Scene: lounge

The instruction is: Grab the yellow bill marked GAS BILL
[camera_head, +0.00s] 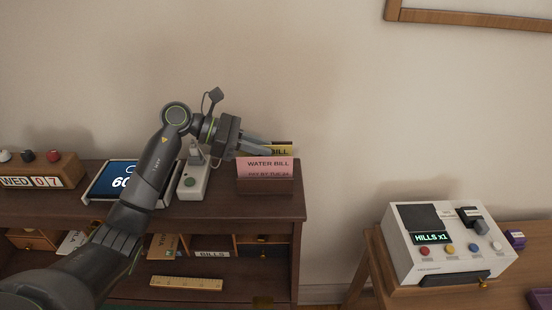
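The yellow bill (284,152) stands behind the pink WATER BILL (265,166) in a dark wooden holder (265,186) on top of the desk. Only its upper right part shows, with the letters "BILL"; the rest is hidden by the pink bill and my gripper. My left gripper (267,147) comes in from the left at the upper edge of the bills, its fingers pointing right and overlapping the yellow bill's left part. I cannot tell whether the fingers are parted or closed on the bill. My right gripper is out of view.
A WED 07 calendar block (40,172) is at far left. A white machine (447,243) sits on a separate table at right, past a gap.

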